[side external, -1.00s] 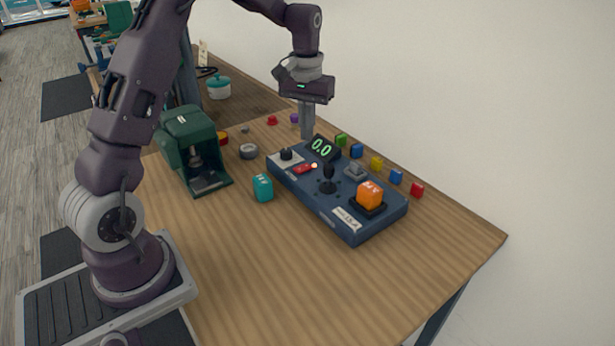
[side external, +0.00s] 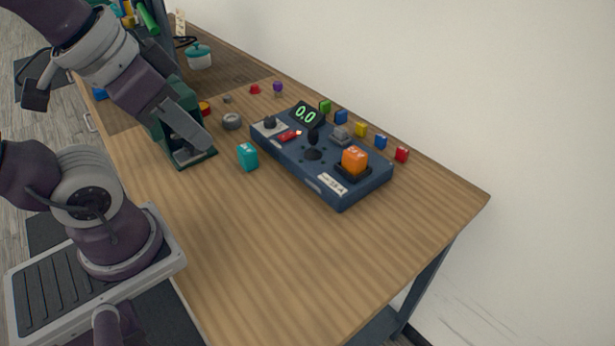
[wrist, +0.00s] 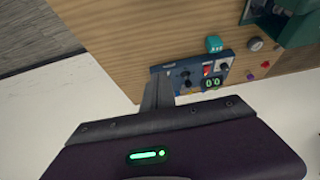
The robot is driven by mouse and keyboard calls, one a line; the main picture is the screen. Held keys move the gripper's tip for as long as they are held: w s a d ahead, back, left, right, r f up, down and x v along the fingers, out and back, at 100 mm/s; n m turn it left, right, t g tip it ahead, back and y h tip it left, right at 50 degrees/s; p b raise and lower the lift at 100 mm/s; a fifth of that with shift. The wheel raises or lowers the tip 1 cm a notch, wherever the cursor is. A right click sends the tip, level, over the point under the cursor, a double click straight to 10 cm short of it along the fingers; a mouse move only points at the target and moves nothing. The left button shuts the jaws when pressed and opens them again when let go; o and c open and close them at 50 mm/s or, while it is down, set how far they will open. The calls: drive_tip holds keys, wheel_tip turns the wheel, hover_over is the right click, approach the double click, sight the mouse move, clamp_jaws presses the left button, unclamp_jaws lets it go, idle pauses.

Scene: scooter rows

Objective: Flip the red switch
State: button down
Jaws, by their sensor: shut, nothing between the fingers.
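The red switch (side external: 289,135) is a small red rocker with a pale end, set in the dark blue control panel (side external: 275,158) between a black knob and a black joystick. It also shows in the wrist view (wrist: 207,70). My gripper (side external: 203,142) is shut and empty. In the side view it is left of the panel, apart from the switch, and overlaps the green machine; its height is hard to judge. In the wrist view my fingers (wrist: 158,80) cover part of the panel's left end, and the switch lies to their right, uncovered.
A teal block (side external: 247,157) stands at the front. The green machine (side external: 166,134) is at left. Several small coloured blocks line the panel's back. The table's front right is clear.

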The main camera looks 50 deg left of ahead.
drive_tip(key=w+a+r+g, duration=0.1)
drive_tip(key=w+a+r, duration=0.1)
drive_tip(key=w, duration=0.3)
drive_tip(key=g, duration=0.5)
hover_over(282, 136)
wheel_tip(282, 136, down, 7)
drive_tip(key=shift+f, duration=0.2)
wheel_tip(282, 136, down, 14)
